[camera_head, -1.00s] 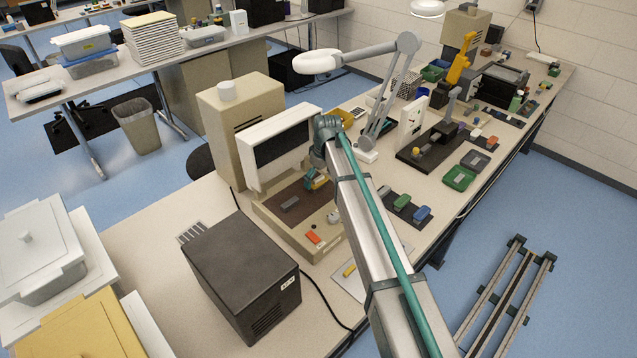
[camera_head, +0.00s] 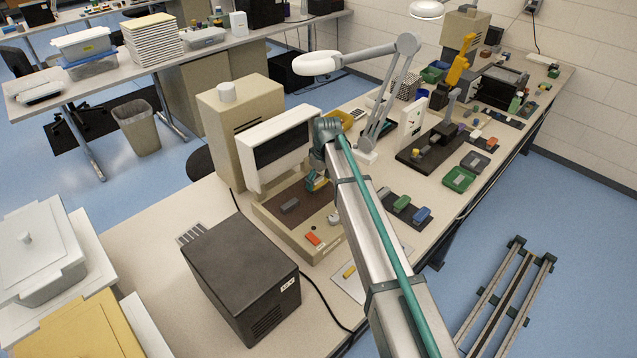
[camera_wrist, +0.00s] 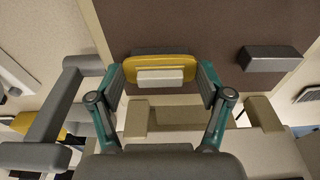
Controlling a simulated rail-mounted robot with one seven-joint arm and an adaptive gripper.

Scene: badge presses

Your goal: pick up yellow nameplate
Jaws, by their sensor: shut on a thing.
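The yellow nameplate (camera_wrist: 160,63) lies between the two fingers of my gripper (camera_wrist: 161,76) in the wrist view, with a white raised block on its face. The fingers are shut on its left and right ends. In the camera_head view my gripper (camera_head: 317,183) is low over the brown bed of the beige press (camera_head: 283,227). The nameplate is mostly hidden there by the gripper and arm. I cannot tell whether it touches the bed.
A grey block (camera_wrist: 271,59) lies on the bed to the right in the wrist view. The press's upright panel (camera_head: 281,148) stands behind my gripper. A black box unit (camera_head: 240,275) stands at the front left. A lamp arm (camera_head: 385,105) rises behind.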

